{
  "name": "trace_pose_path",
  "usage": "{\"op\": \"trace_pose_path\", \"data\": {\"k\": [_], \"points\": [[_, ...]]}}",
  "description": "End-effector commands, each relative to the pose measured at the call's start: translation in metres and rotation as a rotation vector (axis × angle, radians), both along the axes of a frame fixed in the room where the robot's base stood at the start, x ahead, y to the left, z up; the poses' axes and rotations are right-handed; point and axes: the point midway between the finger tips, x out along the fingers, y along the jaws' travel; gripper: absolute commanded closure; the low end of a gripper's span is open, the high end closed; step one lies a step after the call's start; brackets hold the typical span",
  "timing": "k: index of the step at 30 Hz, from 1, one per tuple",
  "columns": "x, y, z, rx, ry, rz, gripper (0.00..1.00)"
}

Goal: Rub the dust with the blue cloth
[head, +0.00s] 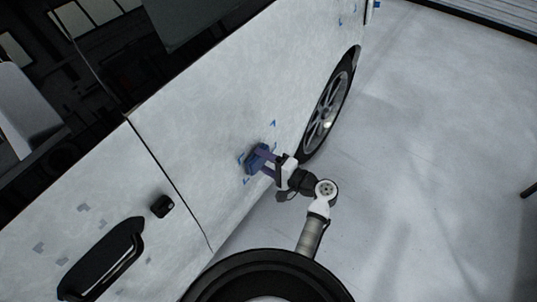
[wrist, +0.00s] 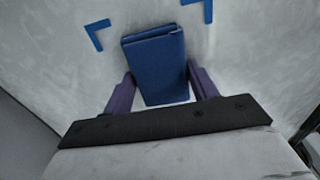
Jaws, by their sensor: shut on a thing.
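The blue cloth (wrist: 160,70) is a folded pad held between the two purple fingers of my gripper (wrist: 160,92). In the head view the cloth (head: 252,160) is at the white car's side panel, and my gripper (head: 266,160) reaches to it from the right. I cannot tell for sure whether the cloth touches the panel. Blue corner marks (wrist: 97,35) lie on the panel around the cloth. Grey dust-like patches (head: 84,209) show on the car door near the black handle. The panel right behind the cloth is hidden.
The white car (head: 190,130) fills the left and middle, with a black door handle (head: 104,258), a small black knob (head: 162,206) and a wheel (head: 326,112). More blue marks (head: 273,123) sit on the panel. The grey floor (head: 430,170) to the right is mostly clear.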

Motion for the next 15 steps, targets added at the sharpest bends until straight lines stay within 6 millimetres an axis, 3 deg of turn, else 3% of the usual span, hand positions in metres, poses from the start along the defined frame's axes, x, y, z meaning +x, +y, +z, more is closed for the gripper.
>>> {"op": "trace_pose_path", "data": {"k": [8,15], "points": [[-0.010,0.010,0.001,0.000,0.000,0.005,0.60],[-0.010,0.009,0.017,0.000,-0.001,0.006,0.60]]}}
